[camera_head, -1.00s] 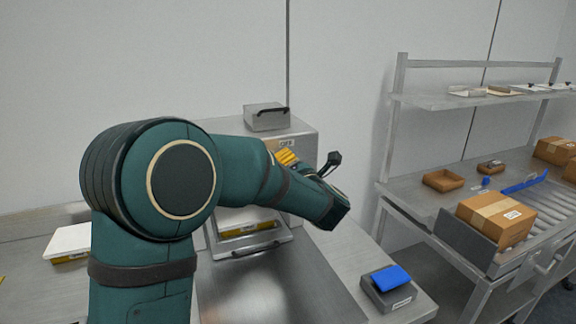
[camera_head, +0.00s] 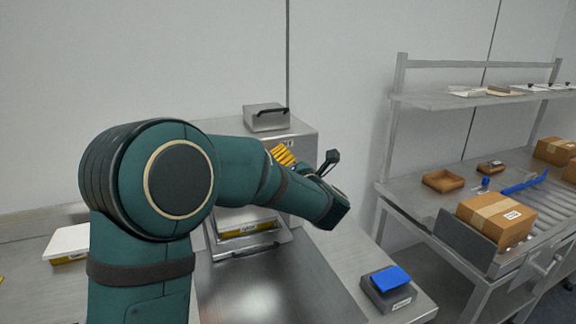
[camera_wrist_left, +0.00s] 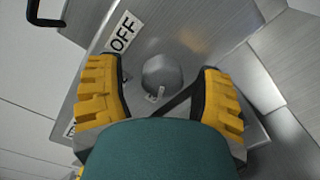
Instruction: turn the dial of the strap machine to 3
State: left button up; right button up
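The strap machine (camera_head: 304,136) is a metal housing behind my left arm in the head view. In the left wrist view its round grey dial (camera_wrist_left: 162,74) sits on the metal face, with a pale mark at its lower edge. The yellow fingers also show in the head view (camera_head: 282,154). The dial is hidden in the head view, and I cannot read its setting. My right gripper is not in view.
A lidded metal box (camera_head: 266,118) with a black handle sits on the housing. A grey box with a blue top (camera_head: 388,287) stands at the table's front right. A bench with cartons (camera_head: 497,219) and a roller track is at the right. Bare metal table (camera_head: 345,262) lies between.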

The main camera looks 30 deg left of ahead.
pick_arm(q)
jog(key=shift+s+d, duration=0.1)
jog(key=v, duration=1.1)
jog(key=shift+s+d, duration=0.3)
